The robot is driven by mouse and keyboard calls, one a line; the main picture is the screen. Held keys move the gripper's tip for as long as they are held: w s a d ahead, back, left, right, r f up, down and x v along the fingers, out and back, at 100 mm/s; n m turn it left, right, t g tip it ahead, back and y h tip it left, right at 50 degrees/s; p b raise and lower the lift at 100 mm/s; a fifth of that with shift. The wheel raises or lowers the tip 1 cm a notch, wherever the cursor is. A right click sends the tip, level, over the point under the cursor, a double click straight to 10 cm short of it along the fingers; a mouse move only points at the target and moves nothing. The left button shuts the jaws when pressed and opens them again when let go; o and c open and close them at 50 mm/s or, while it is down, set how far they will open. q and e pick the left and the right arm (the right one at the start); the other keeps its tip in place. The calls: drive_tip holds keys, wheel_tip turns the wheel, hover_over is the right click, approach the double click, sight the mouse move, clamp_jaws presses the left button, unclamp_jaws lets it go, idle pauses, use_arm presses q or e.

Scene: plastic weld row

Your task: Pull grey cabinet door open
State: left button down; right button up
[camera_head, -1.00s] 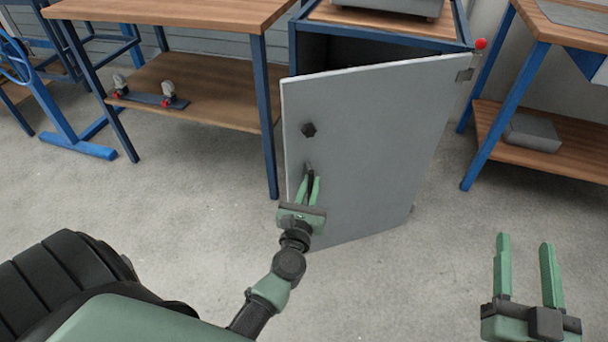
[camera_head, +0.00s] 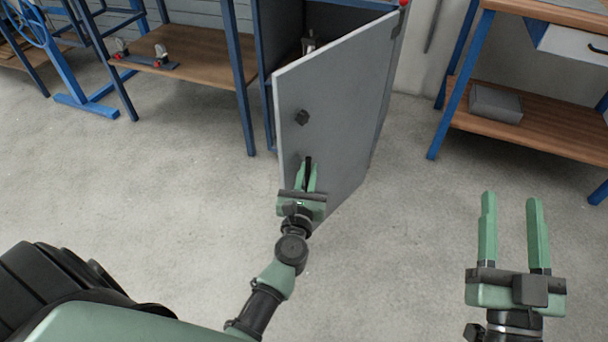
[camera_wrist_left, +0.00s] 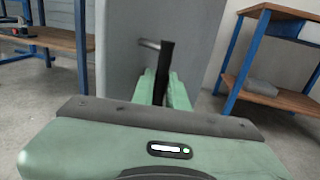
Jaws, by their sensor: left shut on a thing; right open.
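My left gripper (camera_head: 306,178) is shut on the handle. In the left wrist view the handle (camera_wrist_left: 166,72) shows between the green fingers, with the door (camera_wrist_left: 130,60) behind it. The cabinet (camera_head: 262,70) has a blue frame, and part of its dark inside shows behind the door. My right gripper (camera_head: 513,228) is open and empty over the floor at the right.
A blue-legged workbench (camera_head: 236,75) with a wooden lower shelf stands left of the cabinet. Another bench (camera_head: 457,85) stands right, with a grey box (camera_head: 495,103) on its lower shelf. The concrete floor (camera_head: 170,195) in front is clear.

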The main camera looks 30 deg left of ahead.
use_arm(q)
drive_tip(key=shift+w+d+r, duration=0.1)
drive_tip(key=shift+d+r, duration=0.05)
drive_tip(key=shift+d, duration=0.1)
drive_tip(key=c, duration=1.7)
unclamp_jaws()
drive_tip(key=shift+w, duration=0.1)
drive_tip(key=shift+s, duration=0.2)
drive_tip(key=v, duration=0.7)
drive_tip(key=shift+s, duration=0.2)
drive_tip(key=shift+d, duration=0.15)
